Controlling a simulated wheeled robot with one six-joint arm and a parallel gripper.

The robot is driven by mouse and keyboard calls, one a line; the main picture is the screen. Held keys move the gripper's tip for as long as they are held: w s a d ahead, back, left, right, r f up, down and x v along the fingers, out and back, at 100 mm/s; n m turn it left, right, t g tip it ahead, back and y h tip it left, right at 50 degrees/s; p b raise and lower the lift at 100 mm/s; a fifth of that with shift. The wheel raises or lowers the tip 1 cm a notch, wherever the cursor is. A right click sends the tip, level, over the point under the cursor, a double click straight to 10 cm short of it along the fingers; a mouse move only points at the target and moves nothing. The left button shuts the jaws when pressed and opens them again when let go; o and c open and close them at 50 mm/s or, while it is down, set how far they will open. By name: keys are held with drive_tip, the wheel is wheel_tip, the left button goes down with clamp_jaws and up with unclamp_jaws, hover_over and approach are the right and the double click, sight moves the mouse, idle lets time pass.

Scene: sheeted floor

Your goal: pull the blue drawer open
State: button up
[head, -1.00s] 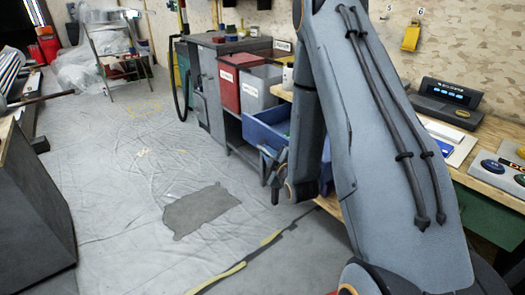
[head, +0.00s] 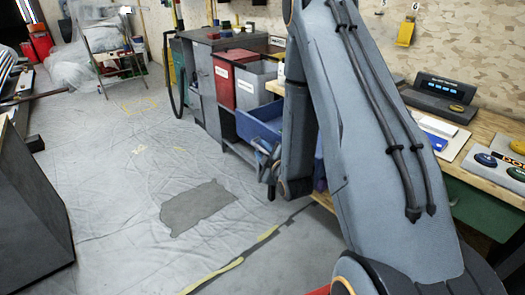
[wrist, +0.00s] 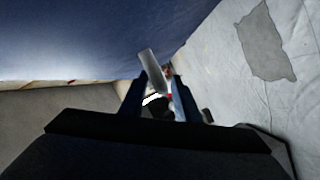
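In the wrist view, a blue face, seemingly the drawer's front (wrist: 75,40), fills the upper left. A grey bar, seemingly its handle (wrist: 152,70), lies between the two fingers of my gripper (wrist: 158,85). Whether both fingers touch the bar cannot be told.
A red bin (head: 229,80) and a grey bin (head: 254,83) stand beyond the drawer. A bench with a console (head: 439,95) is at the right. A dark block (head: 32,205) stands at the left. The sheeted floor with a grey patch (head: 196,208) is clear between.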

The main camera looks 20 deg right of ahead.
drive_tip(key=v, duration=0.7)
drive_tip(key=shift+s+r, duration=0.1)
drive_tip(key=shift+s, duration=0.25)
